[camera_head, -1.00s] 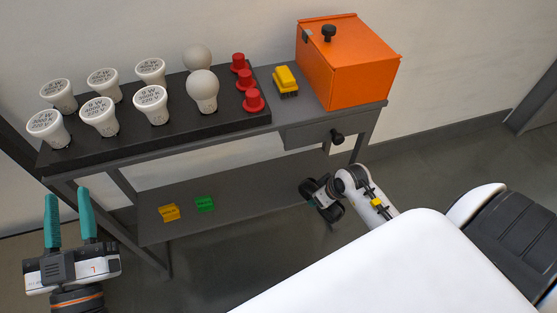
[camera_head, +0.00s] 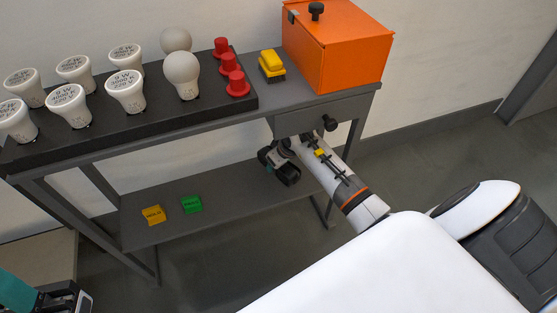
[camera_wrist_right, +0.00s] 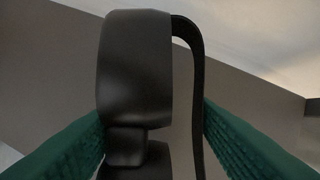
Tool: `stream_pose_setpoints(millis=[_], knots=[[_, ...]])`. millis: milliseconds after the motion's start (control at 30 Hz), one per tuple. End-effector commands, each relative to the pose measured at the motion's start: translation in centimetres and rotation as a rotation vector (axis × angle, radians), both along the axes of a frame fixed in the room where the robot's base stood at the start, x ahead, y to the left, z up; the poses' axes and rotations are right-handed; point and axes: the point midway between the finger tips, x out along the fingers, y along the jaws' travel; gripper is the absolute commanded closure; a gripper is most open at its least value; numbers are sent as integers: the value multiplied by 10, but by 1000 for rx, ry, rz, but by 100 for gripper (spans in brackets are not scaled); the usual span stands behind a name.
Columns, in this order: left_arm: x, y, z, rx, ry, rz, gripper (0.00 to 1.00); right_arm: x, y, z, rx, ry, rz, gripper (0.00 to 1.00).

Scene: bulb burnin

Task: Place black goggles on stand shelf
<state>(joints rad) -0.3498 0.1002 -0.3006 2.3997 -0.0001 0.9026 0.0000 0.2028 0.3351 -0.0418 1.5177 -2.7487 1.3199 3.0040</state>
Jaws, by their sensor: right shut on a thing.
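The black goggles (camera_wrist_right: 135,75) fill the middle of the right wrist view, between the two green fingers of my right gripper (camera_wrist_right: 158,140). My right gripper is shut on them. In the head view the goggles (camera_head: 288,173) are a small dark shape at the end of my right arm, under the stand's drawer and over the right part of the lower stand shelf (camera_head: 235,199). I cannot tell whether they touch the shelf. My left gripper (camera_head: 20,294) is cut off at the lower left corner, its opening hidden.
The lower shelf also holds a yellow block (camera_head: 153,215) and a green block (camera_head: 192,204) at its left. The stand's top carries a black bulb rack (camera_head: 140,123), red pieces, a yellow item (camera_head: 271,65) and an orange box (camera_head: 345,55). A drawer knob (camera_head: 329,122) sticks out above my right arm.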

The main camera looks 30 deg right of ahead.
Motion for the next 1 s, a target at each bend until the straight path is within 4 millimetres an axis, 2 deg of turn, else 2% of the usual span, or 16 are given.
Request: stream_pose_setpoints(millis=[33, 133, 500, 533, 633, 1000], knots=[[0, 0, -11, 0, 1, 0, 64, -1, 0, -14, 0, 2, 0, 72], [1, 0, -18, 1, -1, 0, 64, -1, -1, -26, -2, 2, 1, 72], [1, 0, -15, 2, -2, 0, 64, -1, 0, -27, 0, 1, 0, 72], [1, 0, -15, 2, -2, 0, 64, -1, 0, -27, 0, 0, 0, 45], [1, 0, -15, 2, -2, 0, 64, -1, 0, -27, 0, 0, 0, 28], [1, 0, -12, 2, -1, 0, 64, -2, 0, -20, 0, 0, 0, 28]])
